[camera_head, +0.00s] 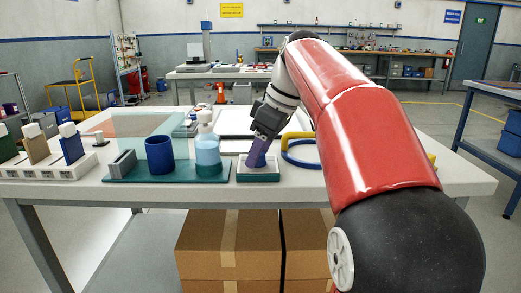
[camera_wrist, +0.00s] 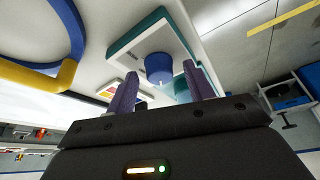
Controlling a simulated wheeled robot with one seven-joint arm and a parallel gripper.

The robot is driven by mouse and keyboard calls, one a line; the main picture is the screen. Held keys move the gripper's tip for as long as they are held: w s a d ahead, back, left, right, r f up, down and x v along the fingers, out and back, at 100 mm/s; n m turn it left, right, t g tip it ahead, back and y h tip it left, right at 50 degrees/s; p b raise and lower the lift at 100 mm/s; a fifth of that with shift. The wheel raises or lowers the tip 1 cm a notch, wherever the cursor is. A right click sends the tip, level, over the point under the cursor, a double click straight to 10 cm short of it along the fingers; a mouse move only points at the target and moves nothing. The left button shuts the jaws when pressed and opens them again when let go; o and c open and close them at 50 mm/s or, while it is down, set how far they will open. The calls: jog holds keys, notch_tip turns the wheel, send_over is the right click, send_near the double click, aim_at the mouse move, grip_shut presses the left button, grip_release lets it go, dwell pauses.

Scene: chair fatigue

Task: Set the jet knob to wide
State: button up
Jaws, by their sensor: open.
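A blue round knob (camera_wrist: 158,67) stands on a white plate with a teal edge (camera_wrist: 128,43) in the wrist view. I take it to be the jet knob; no setting marks on it are readable. My gripper (camera_wrist: 160,72) is open, its purple fingers on either side of the knob in that view. I cannot tell whether they touch it. In the head view my gripper (camera_head: 257,160) points down over the teal-edged base (camera_head: 258,178), and its fingers largely hide the knob.
Left of the base, a teal tray (camera_head: 135,175) carries a blue cup (camera_head: 160,155) and a pale blue bottle (camera_head: 207,152). A blue ring with a yellow handle (camera_head: 299,150) lies close on the right. A white rack (camera_head: 45,168) stands at the far left.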

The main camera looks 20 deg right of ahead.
jog(key=shift+c, duration=0.3)
jog(key=c, duration=0.9)
